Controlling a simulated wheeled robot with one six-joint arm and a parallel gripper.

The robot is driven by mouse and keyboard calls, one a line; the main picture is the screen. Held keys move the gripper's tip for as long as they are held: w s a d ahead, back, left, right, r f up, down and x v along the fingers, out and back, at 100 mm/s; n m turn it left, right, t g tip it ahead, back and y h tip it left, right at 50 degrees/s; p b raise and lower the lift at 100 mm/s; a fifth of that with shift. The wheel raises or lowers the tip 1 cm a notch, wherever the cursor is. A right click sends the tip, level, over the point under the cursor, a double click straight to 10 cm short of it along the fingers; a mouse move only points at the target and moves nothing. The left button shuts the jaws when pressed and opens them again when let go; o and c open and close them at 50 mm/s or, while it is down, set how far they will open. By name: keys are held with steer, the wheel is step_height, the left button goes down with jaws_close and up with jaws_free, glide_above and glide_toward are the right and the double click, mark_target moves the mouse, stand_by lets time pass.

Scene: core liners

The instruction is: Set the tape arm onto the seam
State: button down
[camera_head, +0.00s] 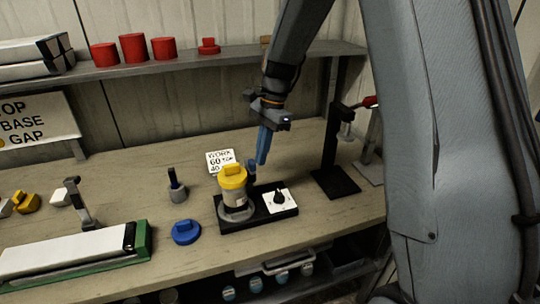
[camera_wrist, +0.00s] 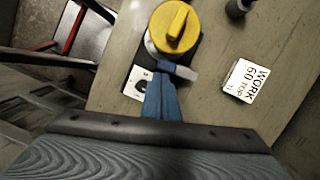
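A grey-white core liner cylinder (camera_head: 236,206) with a yellow cap (camera_head: 233,176) stands upright on a black base (camera_head: 262,222). The cap's lower edge meets the cylinder at the seam. A small arm with a blue end (camera_head: 251,168), apparently the tape arm, is beside the cap; in the wrist view its pale bar (camera_wrist: 182,73) lies just below the yellow cap (camera_wrist: 174,26). My gripper (camera_head: 261,160) points down, its blue fingers close together just right of that blue end. In the wrist view the fingertips (camera_wrist: 160,78) overlap the arm's near edge; contact is unclear.
A white dial plate (camera_head: 279,200) is on the base's right. A blue cap (camera_head: 186,232) and a small dark-handled tool (camera_head: 176,188) are to the left. A black stand (camera_head: 335,182) rises at right. A "WORK" card (camera_head: 220,161) is behind. A green-edged tray (camera_head: 142,240) is front left.

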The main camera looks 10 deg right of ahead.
steer(key=shift+s, duration=0.15)
stand_by(0.5)
steer(key=w+d+r+b, duration=0.1)
steer(key=d+r+b, duration=0.1)
steer(key=d+r, duration=0.4)
steer(key=v, duration=0.3)
steer(key=shift+r+b, duration=0.3)
steer(key=shift+r, duration=0.1)
steer(key=shift+a, duration=0.15)
steer(key=s+f+n+t+h+b, duration=0.2)
steer(key=s+f+n+b, duration=0.2)
steer(key=s+f+n, duration=0.9)
steer(key=s+f, duration=0.4)
steer(key=s, duration=0.3)
steer(key=shift+f+h, duration=0.25)
steer(key=shift+h, duration=0.05)
